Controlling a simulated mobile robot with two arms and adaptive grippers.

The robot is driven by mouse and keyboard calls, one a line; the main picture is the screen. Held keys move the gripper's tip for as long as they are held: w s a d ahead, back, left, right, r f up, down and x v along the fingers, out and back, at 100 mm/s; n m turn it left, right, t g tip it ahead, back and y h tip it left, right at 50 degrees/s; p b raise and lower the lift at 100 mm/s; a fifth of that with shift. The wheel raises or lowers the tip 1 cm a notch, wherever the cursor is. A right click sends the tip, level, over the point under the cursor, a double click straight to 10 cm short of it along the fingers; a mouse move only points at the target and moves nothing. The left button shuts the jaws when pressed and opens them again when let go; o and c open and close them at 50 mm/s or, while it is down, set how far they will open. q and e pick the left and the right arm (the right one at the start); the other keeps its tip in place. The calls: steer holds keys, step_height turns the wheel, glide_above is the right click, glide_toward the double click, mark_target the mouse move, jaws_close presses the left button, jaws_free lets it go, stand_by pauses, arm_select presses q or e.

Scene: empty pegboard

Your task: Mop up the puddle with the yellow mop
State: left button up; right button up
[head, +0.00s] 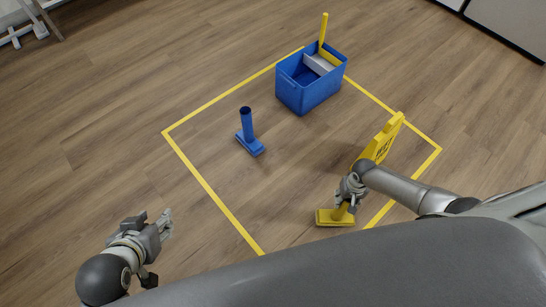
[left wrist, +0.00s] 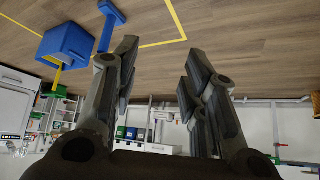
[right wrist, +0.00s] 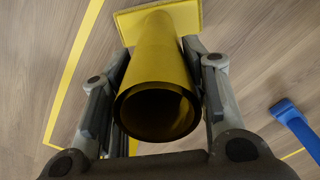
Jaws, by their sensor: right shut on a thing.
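The yellow mop (head: 335,218) stands with its flat rectangular base on or just above the wood floor, inside the yellow tape outline. My right gripper (head: 350,192) is shut on its thick hollow handle. In the right wrist view the handle (right wrist: 160,75) sits between both fingers, with the open tube end facing the camera. My left gripper (head: 165,224) is open and empty, outside the outline at the lower left; its spread fingers also show in the left wrist view (left wrist: 158,75). I cannot make out a puddle in any view.
A blue mop (head: 248,138) stands inside the yellow tape outline (head: 205,188). A blue bucket (head: 305,95) with a yellow upright handle is at the back. A yellow folding floor sign (head: 382,140) stands close behind my right arm. The outline's middle floor is clear.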

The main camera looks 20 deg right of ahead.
steer(key=shift+r+p, duration=0.3)
steer(key=shift+r, duration=0.3)
arm_select(q)
steer(key=s+a+f+g+y+p, duration=0.1)
steer(key=s+a+f+g+p, duration=0.1)
steer(key=s+g+p, duration=0.3)
arm_select(e)
step_height(320, 180, up, 3)
steer(key=shift+f+b, duration=0.15)
steer(key=shift+b, duration=0.6)
steer(key=shift+r, duration=0.2)
steer(key=shift+r+p, duration=0.3)
steer(key=shift+p, duration=0.3)
arm_select(q)
steer(key=s+p+x, duration=0.1)
steer(key=s+x, duration=0.1)
steer(key=x, duration=0.8)
steer(key=shift+f, duration=0.25)
arm_select(e)
steer(key=shift+r, duration=0.65)
arm_select(q)
steer(key=shift+a, duration=0.15)
arm_select(e)
steer(key=shift+w, duration=0.1)
